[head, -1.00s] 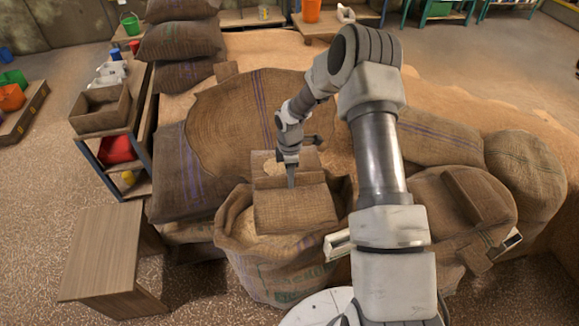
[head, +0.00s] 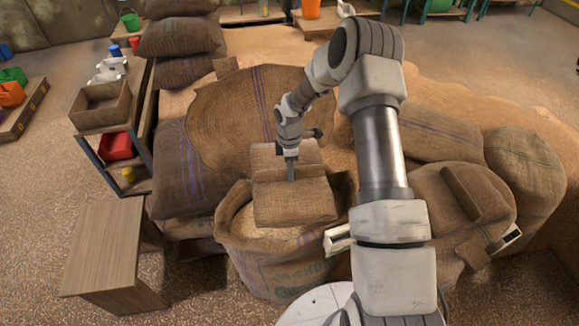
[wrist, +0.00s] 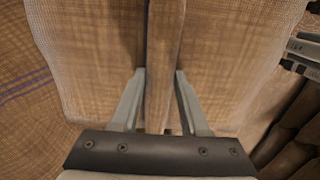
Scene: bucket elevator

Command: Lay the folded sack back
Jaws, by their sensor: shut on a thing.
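The folded sack (head: 293,205) is brown burlap with a raised ridge across its middle. It is over the mouth of an open sack of grain (head: 275,268), and whether it touches the grain or rim is unclear. My gripper (head: 291,178) points down on the ridge. In the wrist view, the folded sack (wrist: 95,60) fills the middle, and my gripper's two fingers (wrist: 160,78) close on its ridge from both sides. The underside of the folded sack is hidden.
A wooden table (head: 105,250) stands at the front left. A shelf with a wooden box (head: 100,106) is behind it. Full sacks (head: 190,175) and a heap of grain surround the open sack. A sack with a brown block (head: 476,192) is at the right.

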